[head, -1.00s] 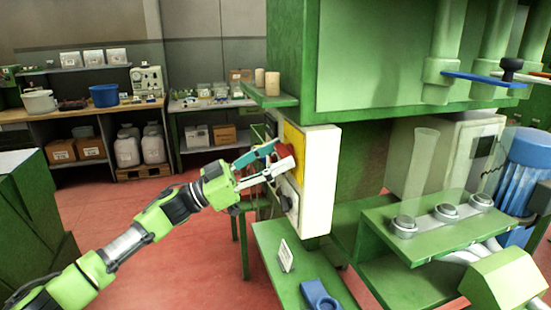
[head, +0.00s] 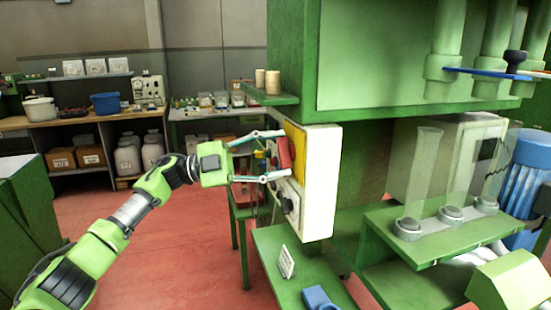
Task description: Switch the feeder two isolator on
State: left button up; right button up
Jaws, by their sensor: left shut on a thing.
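A pale switch box (head: 319,185) hangs on the side of the green machine. On its left face is a yellow plate (head: 298,147) with a red handle (head: 285,154). A dark round knob (head: 291,204) sits lower on the same face. Labels are too small to read, so I cannot tell which switch is feeder two. My left gripper (head: 275,155) is at the red handle, one finger above and one below, shut on it with the fingers well apart. The handle's exact angle is hard to tell from this side.
A green shelf (head: 270,98) with two cork stoppers (head: 272,82) juts out just above the gripper. A green bench (head: 268,246) below holds a small white sign (head: 287,261) and a blue object (head: 318,298).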

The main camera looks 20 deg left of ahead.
pick_arm(q)
jog(key=shift+r+m+g+y, duration=0.1)
jog(key=shift+m+g+y, duration=0.35)
jog(key=shift+m, duration=1.1)
jog(key=shift+m+g+y, duration=0.35)
jog(key=shift+m+y, duration=0.1)
jog(key=shift+m, duration=1.1)
jog(key=o, duration=1.1)
jog(key=v, duration=1.2)
